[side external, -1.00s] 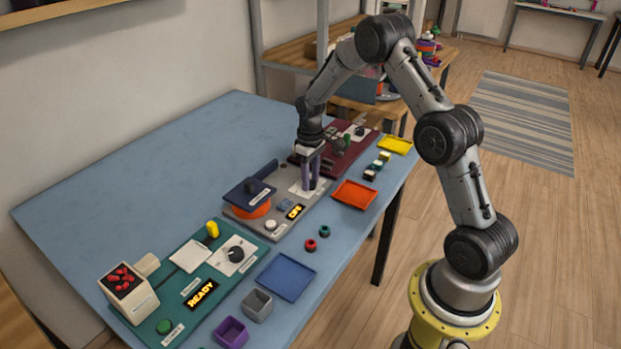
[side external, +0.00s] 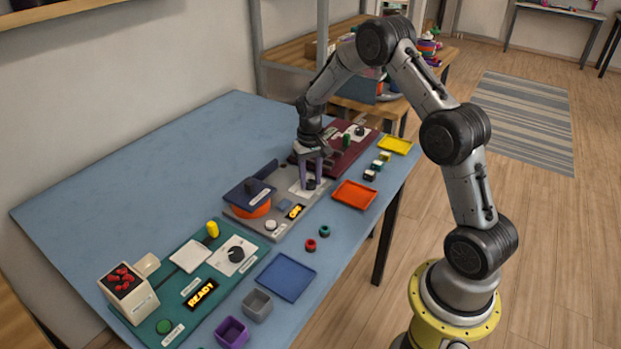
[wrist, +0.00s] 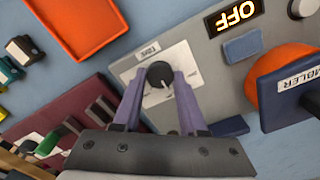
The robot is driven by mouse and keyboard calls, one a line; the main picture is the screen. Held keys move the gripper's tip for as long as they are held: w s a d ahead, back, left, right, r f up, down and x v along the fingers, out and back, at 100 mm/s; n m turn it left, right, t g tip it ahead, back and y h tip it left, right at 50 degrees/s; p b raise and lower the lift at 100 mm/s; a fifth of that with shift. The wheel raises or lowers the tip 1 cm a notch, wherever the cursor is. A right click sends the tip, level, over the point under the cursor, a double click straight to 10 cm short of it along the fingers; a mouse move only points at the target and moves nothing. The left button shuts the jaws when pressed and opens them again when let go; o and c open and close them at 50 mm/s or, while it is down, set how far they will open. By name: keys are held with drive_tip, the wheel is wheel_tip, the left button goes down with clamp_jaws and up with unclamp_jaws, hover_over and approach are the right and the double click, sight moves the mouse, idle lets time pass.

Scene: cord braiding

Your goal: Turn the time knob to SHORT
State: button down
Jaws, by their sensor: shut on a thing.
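The time knob is a small dark round knob (wrist: 159,74) on a white label plate (wrist: 186,61) of the grey panel (wrist: 215,92). In the wrist view it sits between my gripper's two purple fingertips (wrist: 158,82). My gripper is shut on the knob from above. In the side view my gripper (side external: 312,182) points down at the grey panel's right end, and the fingers partly cover the knob. The plate's print is too small to read, so I cannot tell which setting the knob points at.
The grey panel has an orange drum (side external: 255,208) with a dark blue lid and a lit OFF display (wrist: 235,15). A maroon panel (side external: 340,160) stands just behind. An orange tray (side external: 354,195) lies in front. A green panel (side external: 190,285) with a READY display is nearer the camera.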

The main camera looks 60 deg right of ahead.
drive_tip(key=shift+w+r, duration=0.1)
drive_tip(key=shift+r, duration=0.05)
drive_tip(key=shift+c, duration=2.2)
unclamp_jaws()
wheel_tip(320, 180, up, 14)
wheel_tip(320, 180, up, 7)
hover_over(310, 183)
drive_tip(key=shift+d, duration=0.1)
